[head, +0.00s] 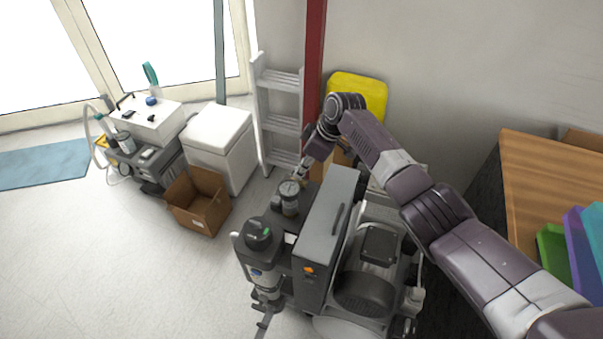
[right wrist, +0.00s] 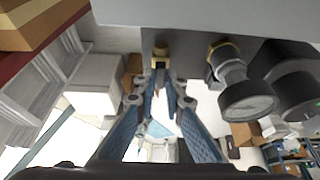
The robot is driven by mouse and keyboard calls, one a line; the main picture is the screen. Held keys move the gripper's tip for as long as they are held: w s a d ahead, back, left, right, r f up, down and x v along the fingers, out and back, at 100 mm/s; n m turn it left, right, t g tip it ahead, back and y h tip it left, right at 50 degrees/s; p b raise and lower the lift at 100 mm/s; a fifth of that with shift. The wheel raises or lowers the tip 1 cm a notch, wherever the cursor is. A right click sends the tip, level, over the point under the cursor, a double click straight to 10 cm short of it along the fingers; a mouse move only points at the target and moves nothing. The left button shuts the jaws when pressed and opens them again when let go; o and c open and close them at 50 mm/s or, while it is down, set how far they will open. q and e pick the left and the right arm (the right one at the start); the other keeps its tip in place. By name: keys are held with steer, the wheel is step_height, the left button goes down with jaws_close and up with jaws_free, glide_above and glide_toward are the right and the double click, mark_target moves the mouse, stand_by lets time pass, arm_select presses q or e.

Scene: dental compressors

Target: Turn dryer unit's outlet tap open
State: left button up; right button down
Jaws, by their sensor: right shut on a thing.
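The dryer unit (head: 328,225) is a grey machine with dark canisters, standing on the floor in the middle of the head view. My right arm reaches over it from the right. My right gripper (head: 301,174) is at the unit's far side, near a round gauge (head: 289,188). In the right wrist view the fingers (right wrist: 162,78) close together just below a brass fitting (right wrist: 160,50) on the unit's underside-looking panel. I take this fitting for the outlet tap; its handle is mostly hidden by the fingertips. The gauge (right wrist: 247,98) hangs to the right of the fingers, apart from them. My left gripper is not in view.
An open cardboard box (head: 198,200) and a white cabinet (head: 219,146) stand left of the unit. A ladder (head: 279,122), a red post (head: 314,65) and a yellow container (head: 358,90) are behind it. A wooden table (head: 545,180) is at right.

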stand_by(0.5)
steer(key=c, duration=2)
jaws_free()
steer(key=shift+d, duration=0.1)
steer(key=v, duration=1.2)
